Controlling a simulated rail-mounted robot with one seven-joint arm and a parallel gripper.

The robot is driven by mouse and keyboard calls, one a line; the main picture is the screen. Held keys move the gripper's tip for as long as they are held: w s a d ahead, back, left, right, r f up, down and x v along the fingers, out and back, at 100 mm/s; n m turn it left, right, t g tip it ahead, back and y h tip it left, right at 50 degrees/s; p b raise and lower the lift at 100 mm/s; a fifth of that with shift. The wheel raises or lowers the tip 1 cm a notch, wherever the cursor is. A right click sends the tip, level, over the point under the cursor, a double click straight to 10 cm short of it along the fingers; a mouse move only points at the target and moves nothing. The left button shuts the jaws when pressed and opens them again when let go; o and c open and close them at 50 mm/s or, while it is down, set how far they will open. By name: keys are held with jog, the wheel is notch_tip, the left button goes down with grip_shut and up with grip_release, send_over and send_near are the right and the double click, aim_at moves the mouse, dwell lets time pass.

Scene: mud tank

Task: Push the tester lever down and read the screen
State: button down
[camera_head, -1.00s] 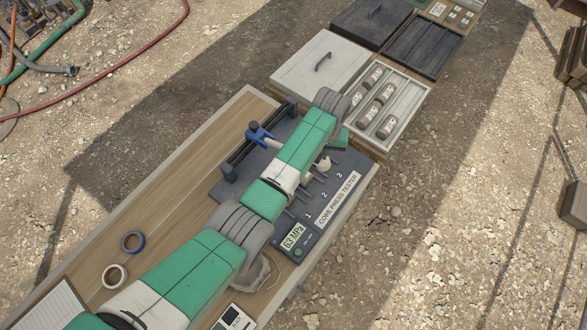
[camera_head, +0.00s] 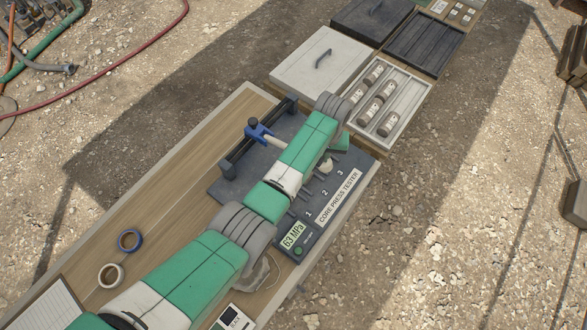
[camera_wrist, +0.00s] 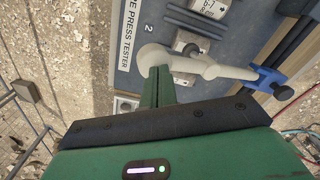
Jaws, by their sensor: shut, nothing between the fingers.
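The dark core press tester (camera_head: 232,186) sits on the wooden bench, with slots marked 1, 2 and 3. Its green screen (camera_head: 293,236) reads "63 MPa". The cream lever (camera_wrist: 205,64) runs from a blue pivot bracket (camera_head: 258,133) across the tester, low over the slots near number 2. It ends in a rounded knob (camera_wrist: 150,56). My gripper (camera_wrist: 162,72) is shut and empty, its fingertips at the knob; I cannot tell whether they touch. In the head view my arm hides the lever's middle. A labelled core (camera_wrist: 212,8) lies in the tester beside the lever.
A tray (camera_head: 408,125) of several labelled cores stands past the bench's far end, beside a lidded pale box (camera_head: 309,70). Blue tape (camera_head: 129,239) and pale tape (camera_head: 111,276) rolls lie on the bench.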

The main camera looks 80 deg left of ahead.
aim_at(325, 169)
jog(key=shift+f, duration=0.2)
jog(key=shift+w+d+f+b, duration=0.1)
jog(key=shift+f+b, duration=0.5)
jog(key=shift+f, duration=0.2)
jog(key=shift+w+d+f+b, duration=0.1)
jog(key=shift+f+b, duration=0.5)
jog(key=shift+f, duration=0.35)
jog(key=shift+w+d+f+b, duration=0.1)
jog(key=shift+d+f+b, duration=0.1)
jog(key=shift+f+b, duration=1.2)
jog(key=shift+f, duration=0.25)
jog(key=r+p, duration=0.8)
jog(key=r, duration=0.1)
jog(key=a+r+p, duration=0.1)
jog(key=r+p, duration=0.3)
jog(key=shift+s+r, duration=0.15)
jog(key=shift+s, duration=0.2)
